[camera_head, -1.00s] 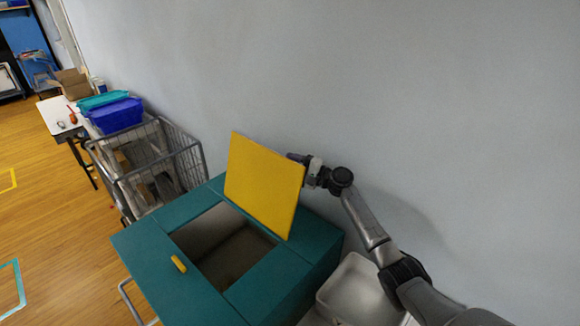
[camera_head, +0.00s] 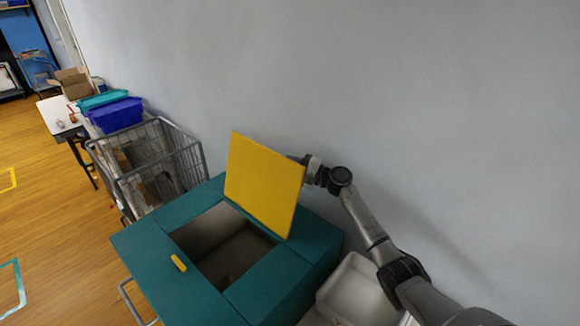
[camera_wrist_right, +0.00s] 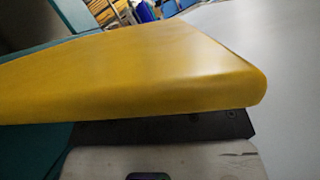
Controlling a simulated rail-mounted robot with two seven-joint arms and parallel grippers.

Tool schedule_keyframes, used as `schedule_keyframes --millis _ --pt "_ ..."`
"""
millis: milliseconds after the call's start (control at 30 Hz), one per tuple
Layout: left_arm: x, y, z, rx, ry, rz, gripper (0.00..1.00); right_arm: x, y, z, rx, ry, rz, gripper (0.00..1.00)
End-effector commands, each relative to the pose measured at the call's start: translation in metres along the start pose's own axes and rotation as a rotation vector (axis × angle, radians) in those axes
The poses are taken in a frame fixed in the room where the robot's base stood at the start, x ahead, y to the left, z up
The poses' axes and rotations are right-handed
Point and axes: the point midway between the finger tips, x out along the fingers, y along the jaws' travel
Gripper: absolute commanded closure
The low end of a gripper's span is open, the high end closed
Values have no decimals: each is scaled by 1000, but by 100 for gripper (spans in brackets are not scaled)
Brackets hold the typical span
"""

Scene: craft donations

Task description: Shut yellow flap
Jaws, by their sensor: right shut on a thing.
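The yellow flap (camera_head: 263,184) stands raised, leaning back a little, at the rear of the teal box (camera_head: 150,250). The square opening (camera_head: 222,245) in the box's top is uncovered, and its inside shows. My right gripper (camera_head: 298,160) is at the upper right edge of the flap, on the wall side, shut on it; its fingertips are partly hidden behind the flap. In the right wrist view the flap (camera_wrist_right: 140,70) fills the middle and hides most of the gripper. My left gripper is not in view.
A small yellow tab (camera_head: 179,263) sits on the box top in front of the opening. A grey wall (camera_head: 420,100) is close behind. A wire cart (camera_head: 150,165) stands to the left, and a pale bin (camera_head: 355,285) is at the right, under my right arm.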

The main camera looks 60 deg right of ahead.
Motion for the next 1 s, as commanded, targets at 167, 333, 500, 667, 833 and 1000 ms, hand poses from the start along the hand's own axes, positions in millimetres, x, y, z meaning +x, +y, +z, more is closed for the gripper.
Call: schedule_keyframes --millis 167,333,500,667,833,1000 --pt "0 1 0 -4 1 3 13 0 0 0 -1 0 1 100" --pt "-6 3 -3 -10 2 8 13 3 -3 9 -33 -1 15 100" --pt "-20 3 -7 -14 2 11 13 13 -7 31 -120 -4 50 100" --pt "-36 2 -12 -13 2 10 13 24 -7 58 -234 -5 97 100" --pt "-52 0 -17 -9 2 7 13 35 -2 85 -348 -4 144 100" --pt "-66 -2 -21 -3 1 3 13 44 4 106 -445 -4 184 100"
